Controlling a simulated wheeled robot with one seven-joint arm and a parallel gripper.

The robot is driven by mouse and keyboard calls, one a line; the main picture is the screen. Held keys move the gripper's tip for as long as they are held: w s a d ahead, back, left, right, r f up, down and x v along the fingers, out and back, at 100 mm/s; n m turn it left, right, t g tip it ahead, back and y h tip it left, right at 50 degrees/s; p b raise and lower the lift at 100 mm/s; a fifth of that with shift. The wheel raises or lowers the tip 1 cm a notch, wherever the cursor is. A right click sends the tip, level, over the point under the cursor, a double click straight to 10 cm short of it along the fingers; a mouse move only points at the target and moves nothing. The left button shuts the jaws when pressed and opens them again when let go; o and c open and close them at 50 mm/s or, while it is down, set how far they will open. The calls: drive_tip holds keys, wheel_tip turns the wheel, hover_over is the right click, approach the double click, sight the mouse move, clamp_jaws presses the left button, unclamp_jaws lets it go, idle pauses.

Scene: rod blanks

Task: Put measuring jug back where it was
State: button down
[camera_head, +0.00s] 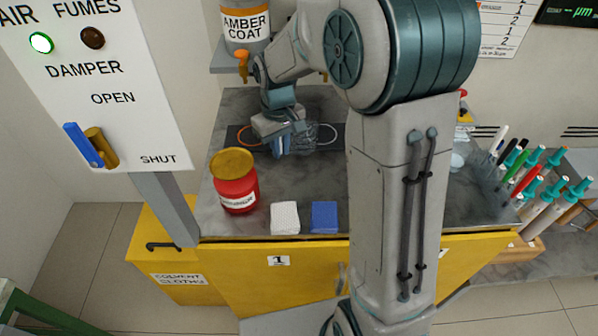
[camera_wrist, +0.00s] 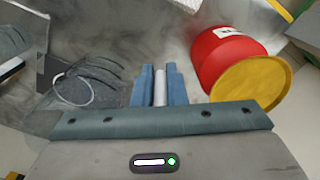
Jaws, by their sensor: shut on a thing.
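The measuring jug (camera_head: 304,138) is clear and hard to make out. It shows just right of my gripper (camera_head: 283,144) in the head view, at the white ring outline on a dark mat (camera_head: 236,136). In the wrist view the jug (camera_wrist: 92,76) shows as faint dark curved lines left of my gripper (camera_wrist: 160,72). The blue fingers are shut on a pale bar (camera_wrist: 160,88), which looks like the jug's handle. I cannot tell whether the jug's base touches the mat.
An orange ring outline (camera_head: 247,144) lies left of the jug. A red tin (camera_head: 236,186) with a yellow lid stands nearer, to the left. A white cloth (camera_head: 285,217) and a blue block (camera_head: 324,216) lie at the front edge. An amber coat container (camera_head: 245,24) sits on a shelf above.

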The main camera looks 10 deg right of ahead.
wheel_tip(320, 180, down, 10)
drive_tip(key=shift+f, duration=0.1)
idle(0.4)
drive_tip(key=shift+f, duration=0.1)
drive_tip(key=c, duration=1.5)
unclamp_jaws()
drive_tip(key=shift+o, duration=0.2)
wheel_tip(320, 180, up, 12)
drive_tip(key=s+d+r+m+t, duration=0.1)
drive_tip(key=s+d+r+m, duration=0.1)
drive_tip(key=s, duration=0.8)
drive_tip(key=s+d+r+m+t, duration=0.1)
drive_tip(key=s+d+r+m, duration=0.1)
drive_tip(key=s, duration=0.8)
drive_tip(key=shift+d+r+m+t, duration=0.3)
drive_tip(key=shift+d+r+t, duration=0.1)
drive_tip(key=shift+d+r, duration=0.65)
drive_tip(key=shift+d+f, duration=0.1)
drive_tip(key=shift+f, duration=0.05)
